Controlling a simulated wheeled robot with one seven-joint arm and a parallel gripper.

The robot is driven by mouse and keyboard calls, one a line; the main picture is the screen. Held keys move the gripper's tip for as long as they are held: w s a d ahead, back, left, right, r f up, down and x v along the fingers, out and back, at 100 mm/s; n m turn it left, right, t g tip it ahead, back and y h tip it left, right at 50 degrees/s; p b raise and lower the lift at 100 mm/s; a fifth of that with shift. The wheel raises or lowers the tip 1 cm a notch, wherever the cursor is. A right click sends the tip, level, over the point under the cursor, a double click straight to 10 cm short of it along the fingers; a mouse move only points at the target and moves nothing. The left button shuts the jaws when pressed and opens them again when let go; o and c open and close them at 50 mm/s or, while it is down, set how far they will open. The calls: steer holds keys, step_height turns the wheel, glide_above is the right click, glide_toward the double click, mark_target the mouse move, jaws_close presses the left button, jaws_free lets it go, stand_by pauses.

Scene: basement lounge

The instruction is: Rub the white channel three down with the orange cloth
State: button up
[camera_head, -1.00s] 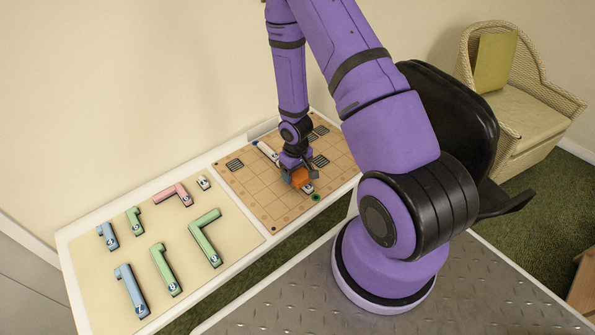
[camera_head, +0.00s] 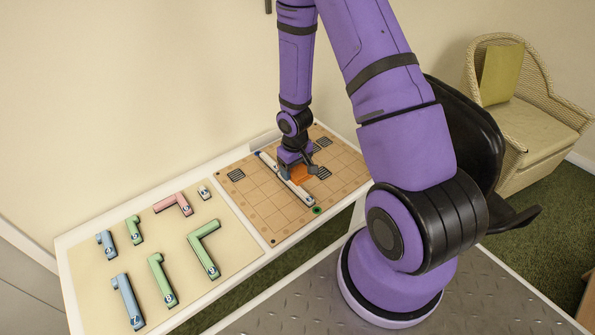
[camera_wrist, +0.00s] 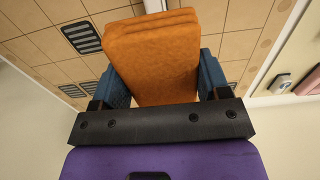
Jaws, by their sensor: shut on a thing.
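The white channel (camera_head: 301,195) lies on the tan grid board, running from the back left to the front right. Its far part also shows in the wrist view (camera_wrist: 155,5), beyond the cloth. My gripper (camera_head: 298,170) is shut on the orange cloth (camera_head: 300,174), over the middle of the channel. In the wrist view the folded cloth (camera_wrist: 155,60) sits between the two blue fingers and covers part of the channel. Whether the cloth touches the channel I cannot tell.
The grid board (camera_head: 255,205) has dark slotted patches and a green ring (camera_head: 317,210) at its front edge. To the left, a beige mat (camera_head: 90,270) holds several blue, green and pink pieces. A wicker chair (camera_head: 530,115) stands at the right.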

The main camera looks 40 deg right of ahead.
steer(key=shift+r, duration=1.25)
